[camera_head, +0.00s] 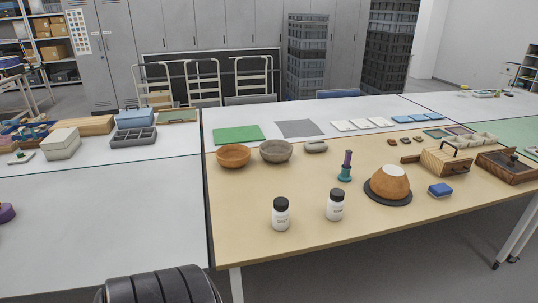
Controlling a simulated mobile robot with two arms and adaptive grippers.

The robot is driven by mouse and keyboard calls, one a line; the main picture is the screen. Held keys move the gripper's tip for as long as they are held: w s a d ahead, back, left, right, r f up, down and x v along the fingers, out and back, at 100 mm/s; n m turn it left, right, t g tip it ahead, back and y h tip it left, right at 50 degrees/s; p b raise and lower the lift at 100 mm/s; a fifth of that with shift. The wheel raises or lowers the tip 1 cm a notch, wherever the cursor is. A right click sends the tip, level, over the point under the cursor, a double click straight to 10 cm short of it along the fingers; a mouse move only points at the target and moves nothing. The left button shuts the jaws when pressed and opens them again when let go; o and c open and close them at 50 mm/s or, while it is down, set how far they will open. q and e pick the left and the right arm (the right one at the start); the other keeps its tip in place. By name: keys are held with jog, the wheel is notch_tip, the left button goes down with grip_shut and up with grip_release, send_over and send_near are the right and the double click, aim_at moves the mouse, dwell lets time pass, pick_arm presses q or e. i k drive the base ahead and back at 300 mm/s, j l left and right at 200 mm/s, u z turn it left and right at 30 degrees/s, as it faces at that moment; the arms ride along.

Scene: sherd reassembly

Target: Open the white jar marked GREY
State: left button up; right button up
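Two white jars with black lids stand upright on the wooden tabletop near its front edge. The left jar (281,215) is a little nearer to me than the right jar (335,205). Both lids are on. Each jar has small dark print on its front, too small to read, so I cannot tell which one is marked GREY. Neither of my grippers is in view.
On the wooden table (320,235) are an orange-brown bowl (233,156), a grey bowl (275,151), a teal and purple tool (346,168), an orange-brown pot (388,184) on a black disc, a blue block (440,190) and a slotted wooden rack (443,161). Free room surrounds the jars.

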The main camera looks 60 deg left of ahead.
aim_at(280, 219)
jog(key=i+l+u, duration=0.1)
jog(key=u, duration=0.4)
jog(key=l+u, duration=0.2)
jog(key=u, duration=0.3)
jog(key=l+u, duration=0.2)
jog(key=u, duration=0.25)
jog(key=l+u, duration=0.2)
jog(key=u, duration=0.3)
jog(key=k+l+u, duration=0.15)
jog(key=l, duration=0.2)
jog(key=l+u, duration=0.1)
jog(key=l, duration=0.3)
jog(key=k+l+u, duration=0.15)
jog(key=l, duration=0.2)
jog(key=k+l+u, duration=0.1)
jog(key=l, duration=0.25)
